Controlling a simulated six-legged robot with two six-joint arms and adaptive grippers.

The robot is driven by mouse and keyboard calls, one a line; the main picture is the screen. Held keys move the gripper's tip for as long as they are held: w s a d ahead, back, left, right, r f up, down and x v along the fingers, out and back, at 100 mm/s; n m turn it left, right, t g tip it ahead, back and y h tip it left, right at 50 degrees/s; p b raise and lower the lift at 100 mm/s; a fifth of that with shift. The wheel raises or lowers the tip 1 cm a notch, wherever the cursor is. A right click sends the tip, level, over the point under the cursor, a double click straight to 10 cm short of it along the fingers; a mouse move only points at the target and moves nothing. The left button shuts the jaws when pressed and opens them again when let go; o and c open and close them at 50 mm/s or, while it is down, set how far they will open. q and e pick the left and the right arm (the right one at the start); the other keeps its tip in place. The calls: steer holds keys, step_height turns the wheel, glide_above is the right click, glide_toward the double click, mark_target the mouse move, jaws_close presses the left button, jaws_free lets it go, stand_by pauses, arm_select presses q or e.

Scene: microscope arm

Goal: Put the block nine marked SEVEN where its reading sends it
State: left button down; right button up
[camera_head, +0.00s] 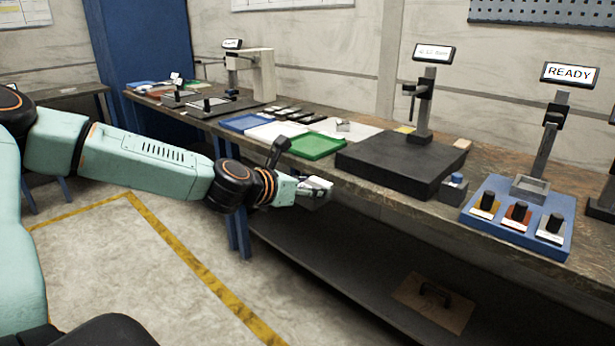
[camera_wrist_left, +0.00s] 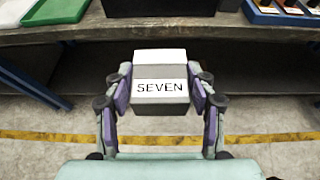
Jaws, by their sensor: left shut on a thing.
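The block marked SEVEN (camera_wrist_left: 160,87) is between the fingers of my left gripper (camera_wrist_left: 160,95), its label facing the wrist camera. In the head view my left gripper (camera_head: 322,188) is shut on the block, which shows as a pale shape, just in front of the bench's near edge. A green tray (camera_head: 316,146), a white tray (camera_head: 345,130) and a blue tray (camera_head: 243,122) lie on the bench behind it. A display on a stand reads READY (camera_head: 569,74). Another display (camera_head: 433,53) has text too small to read. My right gripper is not in view.
A black plate (camera_head: 402,163) with a stand sits mid-bench (camera_head: 350,183). To its right is a blue base (camera_head: 517,230) with three dark knobs. A lower shelf (camera_head: 340,270) runs under the bench. The floor in front is clear, with yellow lines.

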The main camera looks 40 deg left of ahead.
mark_target(312, 210)
arm_select(q)
steer(key=f, duration=0.1)
steer(key=s+d+f, duration=0.1)
steer(key=f, duration=0.1)
steer(key=d+f, duration=0.1)
steer(key=shift+s+f, duration=0.35)
steer(key=shift+s, duration=0.05)
steer(key=s+d+f+m+h, duration=0.2)
steer(key=s+d+f, duration=0.2)
steer(key=s+d, duration=0.3)
steer(key=s+d+f+m+g+h, duration=0.1)
steer(key=s+d+f, duration=0.4)
steer(key=d, duration=0.8)
steer(key=shift+s+m+g+h, duration=0.3)
steer(key=shift+s+m+h, duration=0.6)
steer(key=shift+s+h, duration=0.25)
